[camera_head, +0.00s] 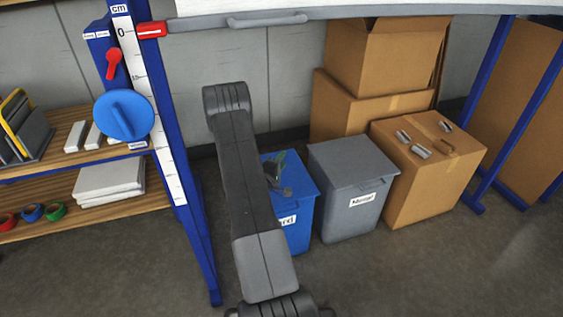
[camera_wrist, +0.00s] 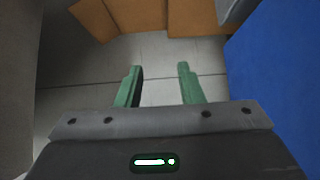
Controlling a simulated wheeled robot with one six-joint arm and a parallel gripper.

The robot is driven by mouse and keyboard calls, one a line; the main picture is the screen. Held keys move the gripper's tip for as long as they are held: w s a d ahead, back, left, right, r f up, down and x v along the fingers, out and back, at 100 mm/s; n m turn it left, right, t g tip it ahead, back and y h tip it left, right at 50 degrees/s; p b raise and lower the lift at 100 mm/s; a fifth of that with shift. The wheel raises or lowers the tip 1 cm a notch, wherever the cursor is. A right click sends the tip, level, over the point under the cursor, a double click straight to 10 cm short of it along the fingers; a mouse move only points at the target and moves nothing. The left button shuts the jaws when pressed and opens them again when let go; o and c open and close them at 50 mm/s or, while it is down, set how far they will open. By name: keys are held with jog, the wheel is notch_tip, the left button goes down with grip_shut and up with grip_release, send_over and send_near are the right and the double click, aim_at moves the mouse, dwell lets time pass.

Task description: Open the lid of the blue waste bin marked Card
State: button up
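The blue bin (camera_head: 301,226) stands on the floor behind my arm, which hides its left part. Its white label shows only the letters "rd". Its lid (camera_head: 296,172) looks down, though my arm and gripper cover part of it. My gripper (camera_head: 277,158) is small in the head view, in front of or over the lid; I cannot tell whether it touches. In the wrist view my gripper (camera_wrist: 160,70) has its two green fingers apart with nothing between them. A large blue surface fills the right there; I cannot tell which part of what it is.
A grey lidded bin (camera_head: 345,190) with a white label stands close to the right of the blue bin. Cardboard boxes (camera_head: 425,178) are farther right and behind. A blue post (camera_head: 175,150) and shelves are on the left. The front floor (camera_head: 420,270) is clear.

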grip_shut()
dwell(1.4)
grip_release()
jog(key=v, duration=1.3)
jog(key=shift+s+a, duration=0.2)
jog(key=shift+s, duration=0.15)
